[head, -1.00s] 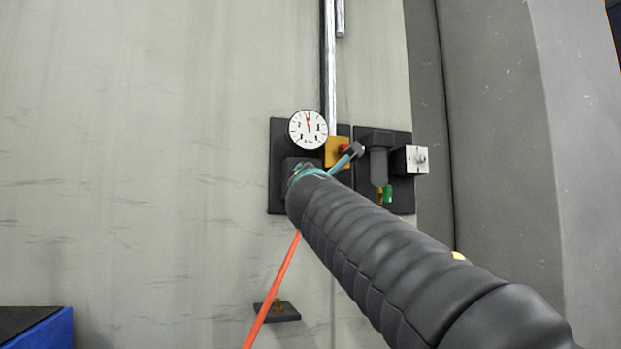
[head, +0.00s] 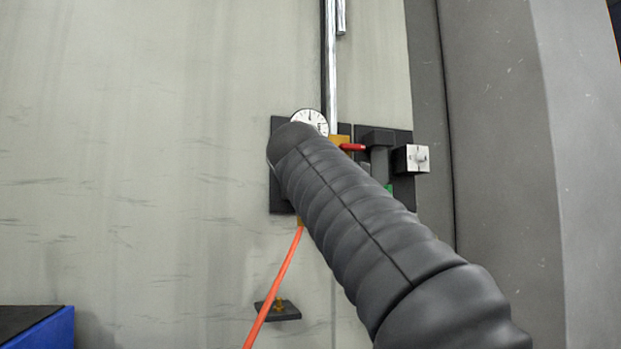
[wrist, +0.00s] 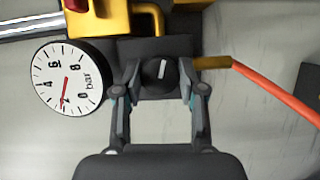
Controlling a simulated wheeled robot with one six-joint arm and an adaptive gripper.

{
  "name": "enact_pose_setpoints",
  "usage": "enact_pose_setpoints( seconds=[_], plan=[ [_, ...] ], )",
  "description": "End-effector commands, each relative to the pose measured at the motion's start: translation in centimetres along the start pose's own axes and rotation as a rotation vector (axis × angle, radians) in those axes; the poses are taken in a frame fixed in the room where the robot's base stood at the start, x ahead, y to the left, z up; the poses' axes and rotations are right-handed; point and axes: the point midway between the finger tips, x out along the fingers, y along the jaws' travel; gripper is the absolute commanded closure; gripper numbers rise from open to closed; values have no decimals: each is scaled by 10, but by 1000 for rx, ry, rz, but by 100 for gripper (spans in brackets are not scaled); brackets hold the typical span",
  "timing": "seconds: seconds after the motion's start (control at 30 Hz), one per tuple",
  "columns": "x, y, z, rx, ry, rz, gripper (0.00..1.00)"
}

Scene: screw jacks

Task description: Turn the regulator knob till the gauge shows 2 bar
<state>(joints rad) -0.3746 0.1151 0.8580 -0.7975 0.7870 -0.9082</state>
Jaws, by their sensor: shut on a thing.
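The round white gauge (wrist: 67,80) is at the left of the wrist view, its dial turned on its side. Its red needle points between the 0 and the 4, about where a 2 would stand; that numeral is not readable. The black regulator knob (wrist: 158,73) with a white mark sits between my fingertips. My gripper (wrist: 160,82) is shut on the knob, one finger on each side. In the head view my arm hides the knob, the gripper and the lower part of the gauge (head: 309,118).
A yellow block with a red handle (head: 353,147) sits right of the gauge. Further right are a dark filter unit (head: 378,150) and a light grey box (head: 412,158). An orange hose (head: 274,285) runs down from the regulator. A small dark bracket (head: 284,312) juts out below.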

Motion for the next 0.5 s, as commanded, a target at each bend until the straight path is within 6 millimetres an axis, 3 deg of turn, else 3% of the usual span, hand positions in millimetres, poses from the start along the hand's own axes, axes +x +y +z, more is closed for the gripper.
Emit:
enact_pose_setpoints(
  seconds=[0.5],
  plan=[
    [0,1,1,94,-1,-37,95]
  ],
)
